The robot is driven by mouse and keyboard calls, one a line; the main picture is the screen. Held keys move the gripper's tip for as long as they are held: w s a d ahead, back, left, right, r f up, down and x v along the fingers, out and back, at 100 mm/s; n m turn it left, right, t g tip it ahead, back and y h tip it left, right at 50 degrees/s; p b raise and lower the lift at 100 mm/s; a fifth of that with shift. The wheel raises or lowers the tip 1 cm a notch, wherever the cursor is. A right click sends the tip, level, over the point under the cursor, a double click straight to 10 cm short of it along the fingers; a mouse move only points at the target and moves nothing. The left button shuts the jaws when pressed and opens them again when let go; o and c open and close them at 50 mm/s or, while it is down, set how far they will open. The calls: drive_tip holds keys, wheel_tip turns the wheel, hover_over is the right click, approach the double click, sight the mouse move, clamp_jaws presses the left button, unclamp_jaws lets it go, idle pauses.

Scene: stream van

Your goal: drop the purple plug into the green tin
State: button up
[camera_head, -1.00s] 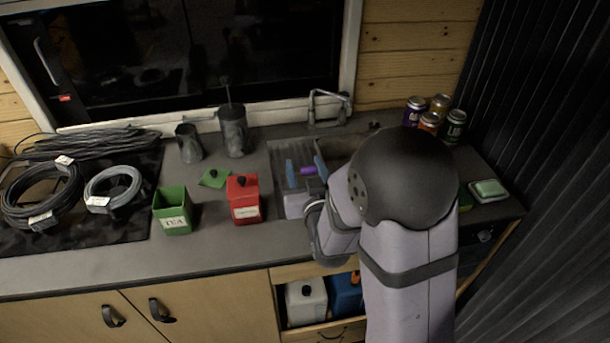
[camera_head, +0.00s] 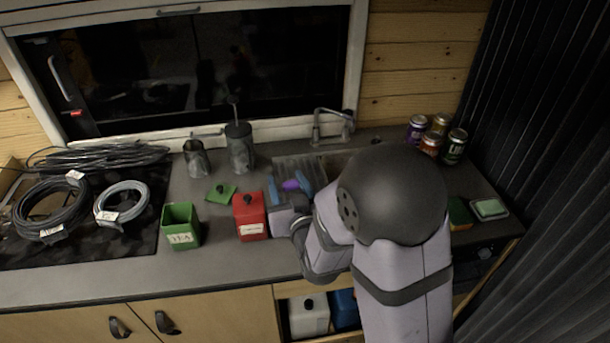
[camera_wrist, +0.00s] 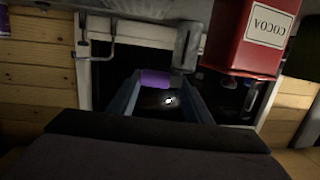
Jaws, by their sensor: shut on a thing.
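The purple plug (camera_head: 290,185) is held between the two blue fingers of my gripper (camera_head: 289,188), above the counter near the sink. In the wrist view the plug (camera_wrist: 155,79) spans the tips of my gripper (camera_wrist: 157,82). The green tin (camera_head: 181,237), labelled TEA, stands upright and open on the counter, well to the left of my gripper. Its inside is dark, and I cannot tell what is in it. The green tin is not clearly visible in the wrist view.
The red cocoa tin (camera_head: 250,222) stands between my gripper and the green tin. A green lid (camera_head: 221,193) lies behind the tins. Two dark metal vessels (camera_head: 239,148) stand at the back. Cable coils (camera_head: 121,204) lie at left, several cans (camera_head: 429,143) at right.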

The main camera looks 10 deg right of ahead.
drive_tip(key=a+r+n+g+y+p, duration=0.2)
drive_tip(key=a+r+n+y+p, duration=0.1)
drive_tip(key=a, duration=0.9)
drive_tip(key=s+a+r+n+g+y+p, duration=0.1)
drive_tip(key=a+r+n+g+y+p, duration=0.1)
drive_tip(key=a, duration=1.1)
wheel_tip(320, 180, up, 4)
drive_tip(key=n+y+p, duration=0.1)
drive_tip(key=n+y, duration=0.1)
drive_tip(key=y, duration=0.2)
drive_tip(key=shift+s+f+n+g+y, duration=0.15)
drive_tip(key=shift+s+n+g+y, duration=0.15)
drive_tip(key=shift+n+g+y, duration=0.1)
drive_tip(key=shift+f, duration=0.1)
wheel_tip(320, 180, down, 6)
drive_tip(key=b, duration=0.3)
drive_tip(key=shift+b, duration=0.4)
